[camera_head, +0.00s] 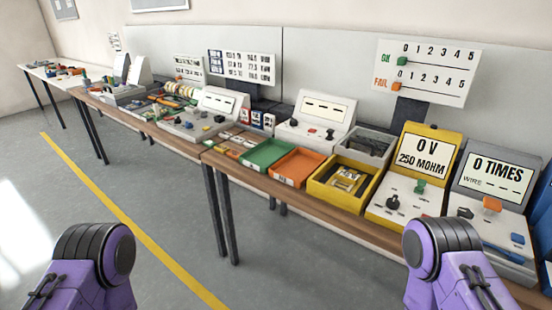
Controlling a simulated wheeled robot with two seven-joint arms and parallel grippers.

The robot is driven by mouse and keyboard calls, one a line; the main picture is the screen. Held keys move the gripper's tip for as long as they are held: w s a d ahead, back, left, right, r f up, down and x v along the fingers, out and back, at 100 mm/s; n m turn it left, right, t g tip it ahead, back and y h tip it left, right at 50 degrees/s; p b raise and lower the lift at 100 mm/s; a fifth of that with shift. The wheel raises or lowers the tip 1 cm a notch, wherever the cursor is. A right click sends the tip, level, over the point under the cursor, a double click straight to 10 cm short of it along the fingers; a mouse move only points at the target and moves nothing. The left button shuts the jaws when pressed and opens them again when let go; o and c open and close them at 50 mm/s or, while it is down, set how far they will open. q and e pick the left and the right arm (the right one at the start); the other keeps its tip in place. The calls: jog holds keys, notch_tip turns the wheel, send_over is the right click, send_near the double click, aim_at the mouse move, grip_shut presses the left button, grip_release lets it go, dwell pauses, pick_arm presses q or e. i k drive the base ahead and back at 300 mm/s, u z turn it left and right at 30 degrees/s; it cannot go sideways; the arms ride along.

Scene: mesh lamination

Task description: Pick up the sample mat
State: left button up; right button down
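I cannot pick out a sample mat with certainty. A tray of small flat pieces (231,142) lies on the bench left of a green tray (264,154), and the pieces are too small to name. An orange tray (297,167) stands right of the green one. Right of that, a yellow box (325,194) holds a yellowish item that I cannot identify. Purple links of my two arms show at the bottom left and bottom right. Both grippers are outside the picture, and neither arm touches anything on the bench.
A long wooden bench (283,194) runs from far left to near right. A yellow "0 V" tester (419,160) and a grey "0 TIMES" tester (489,180) stand on its right part. The floor (150,185) in front is clear.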

aim_at(346, 181)
jog(key=u, duration=0.55)
jog(key=i, duration=0.6)
jog(key=z, duration=2.05)
